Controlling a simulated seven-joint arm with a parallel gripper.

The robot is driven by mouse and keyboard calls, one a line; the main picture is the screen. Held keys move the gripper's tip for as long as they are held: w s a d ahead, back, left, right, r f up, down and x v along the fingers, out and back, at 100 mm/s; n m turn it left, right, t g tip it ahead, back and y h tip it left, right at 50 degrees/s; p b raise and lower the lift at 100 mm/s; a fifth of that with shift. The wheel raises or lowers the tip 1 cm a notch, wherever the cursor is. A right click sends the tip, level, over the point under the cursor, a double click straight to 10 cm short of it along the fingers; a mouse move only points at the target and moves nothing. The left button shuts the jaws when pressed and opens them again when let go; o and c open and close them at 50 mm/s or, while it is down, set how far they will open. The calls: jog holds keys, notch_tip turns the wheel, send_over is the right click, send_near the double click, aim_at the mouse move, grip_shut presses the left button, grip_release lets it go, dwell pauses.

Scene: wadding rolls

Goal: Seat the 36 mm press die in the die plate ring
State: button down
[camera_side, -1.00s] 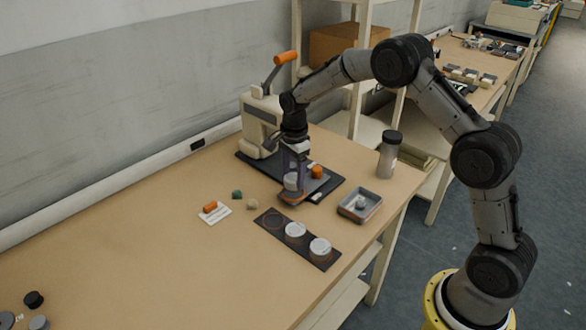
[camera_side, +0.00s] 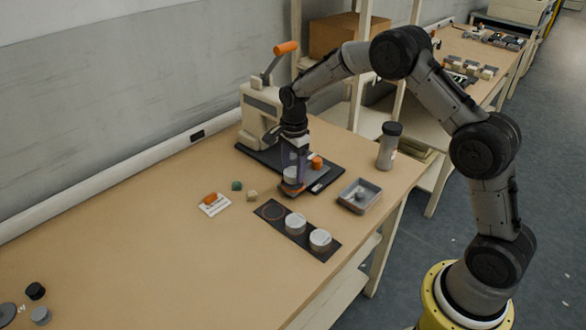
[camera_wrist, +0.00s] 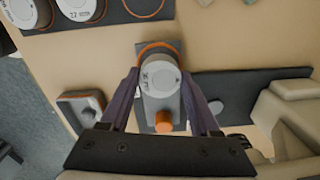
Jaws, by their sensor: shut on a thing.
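My gripper (camera_wrist: 160,78) is shut on the press die (camera_wrist: 161,76), a pale cylinder with a grey disc and printed lettering on top; it also shows in the side view (camera_side: 291,173). The purple fingers pinch it from both sides. The die is over the die plate ring, whose orange rim (camera_wrist: 157,45) shows past its far side in the wrist view. I cannot tell whether the die is inside the ring or just above it. The grey die plate (camera_wrist: 152,105) carries an orange knob (camera_wrist: 163,121), beside the die.
A dark strip (camera_side: 312,241) holds two pale dies (camera_side: 295,223) (camera_side: 320,239) and an empty outlined place (camera_side: 272,211). A grey tray (camera_side: 348,206) with a small part and a capped bottle (camera_side: 389,147) stand right. The press (camera_side: 259,112) is behind.

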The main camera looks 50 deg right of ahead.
jog(key=shift+f, duration=0.9)
dwell(0.5)
jog(key=shift+c, duration=0.2)
grip_release()
jog(key=shift+o, duration=0.2)
jog(key=shift+r, duration=4)
